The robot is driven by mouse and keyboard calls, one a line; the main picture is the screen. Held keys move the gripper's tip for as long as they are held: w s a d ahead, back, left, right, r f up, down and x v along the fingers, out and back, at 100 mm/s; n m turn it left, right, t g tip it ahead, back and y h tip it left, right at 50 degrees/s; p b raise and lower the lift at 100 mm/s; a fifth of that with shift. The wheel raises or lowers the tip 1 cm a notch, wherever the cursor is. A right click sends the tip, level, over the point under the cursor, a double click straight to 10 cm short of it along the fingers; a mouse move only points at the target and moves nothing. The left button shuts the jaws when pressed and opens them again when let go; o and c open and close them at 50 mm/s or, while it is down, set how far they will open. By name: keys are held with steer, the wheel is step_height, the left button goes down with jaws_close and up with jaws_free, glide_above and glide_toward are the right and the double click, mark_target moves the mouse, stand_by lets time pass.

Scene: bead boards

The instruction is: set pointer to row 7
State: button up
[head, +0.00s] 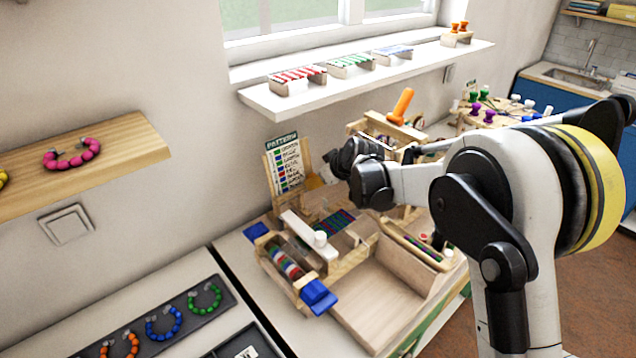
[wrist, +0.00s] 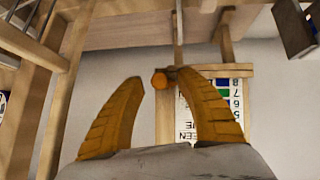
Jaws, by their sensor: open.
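The pattern board (head: 285,165) stands upright by the wall, with a green title and coloured, numbered rows. In the wrist view the pattern board (wrist: 225,130) appears upside down, partly hidden by the right finger; numbers 8, 7, 6 and 5 can be read. A small round orange-brown knob (wrist: 159,80), apparently the pointer's, shows beside the board, roughly level with the 8 in the picture. My gripper (wrist: 158,77) is open, its yellow fingers on either side of the knob. I cannot tell whether they touch it. In the head view my gripper (head: 328,166) is beside the board.
A wooden bead loom with blue knobs (head: 319,297) and a white bar (head: 309,236) stands below my gripper. An open wooden tray (head: 385,305) is in front. A wooden stand with an orange handle (head: 401,106) is behind my arm. A wall shelf (head: 365,82) hangs above.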

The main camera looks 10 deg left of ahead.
steer(key=shift+w+a+f, duration=0.15)
steer(key=shift+f, duration=0.05)
jaws_close()
